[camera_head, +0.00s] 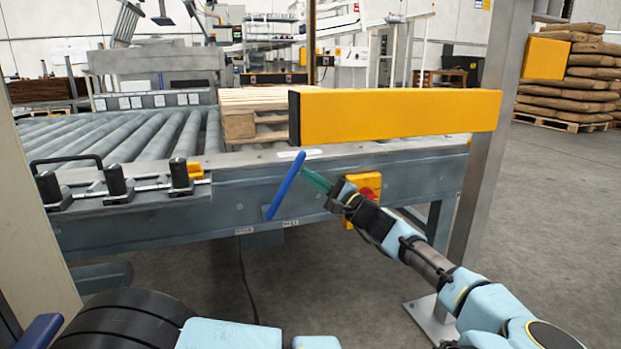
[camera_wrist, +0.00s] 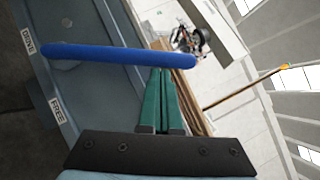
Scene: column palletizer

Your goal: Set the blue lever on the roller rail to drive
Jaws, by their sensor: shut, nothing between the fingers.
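The blue lever (camera_head: 286,183) stands on the side of the grey roller rail (camera_head: 340,182), with its top leaning right in the head view. In the wrist view the blue lever (camera_wrist: 115,55) lies across the picture just ahead of my fingertips. A DRIVE label (camera_wrist: 28,41) and a FREE label (camera_wrist: 57,109) show on the rail, with FREE on my gripper's side. My gripper (camera_head: 310,176) is shut and empty, its green fingers (camera_wrist: 162,75) right beside the lever's upper part on its right. I cannot tell whether they touch it.
A yellow beam (camera_head: 395,115) runs just above my gripper to a metal post (camera_head: 485,150). A yellow box with a red button (camera_head: 368,187) sits on the rail behind my gripper. Black clamps (camera_head: 118,180) stand left of the lever. A wooden pallet (camera_head: 250,105) lies behind.

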